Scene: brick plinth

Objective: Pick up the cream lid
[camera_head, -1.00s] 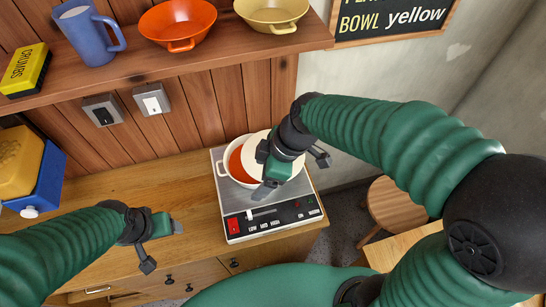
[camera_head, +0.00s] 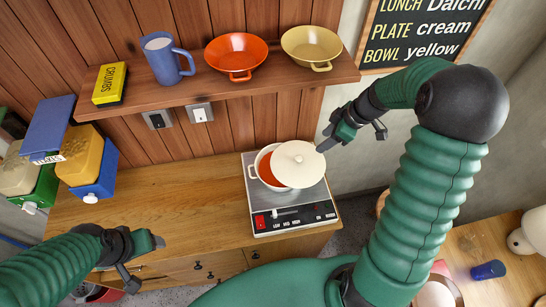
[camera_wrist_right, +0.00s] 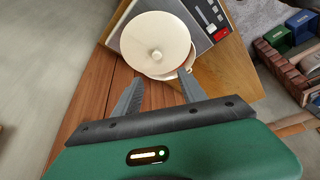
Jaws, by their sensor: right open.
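The cream lid (camera_head: 298,164) is round with a small centre knob. It lies off-centre on the white pot (camera_head: 252,172), over its right part, leaving orange contents showing at the left. My right gripper (camera_head: 353,139) is open and empty, up and to the right of the lid. In the right wrist view the lid (camera_wrist_right: 155,40) lies just beyond the open fingertips (camera_wrist_right: 158,88), which appear apart from it. My left gripper (camera_head: 146,262) is open and empty, low at the left in front of the counter.
The pot stands on a hotplate (camera_head: 290,222) on the wooden counter (camera_head: 190,200). A shelf (camera_head: 200,100) above holds a blue mug (camera_head: 163,62), an orange bowl (camera_head: 234,58), a yellow bowl (camera_head: 312,47) and a yellow box (camera_head: 109,84). Coloured bins stand left; the counter's middle is clear.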

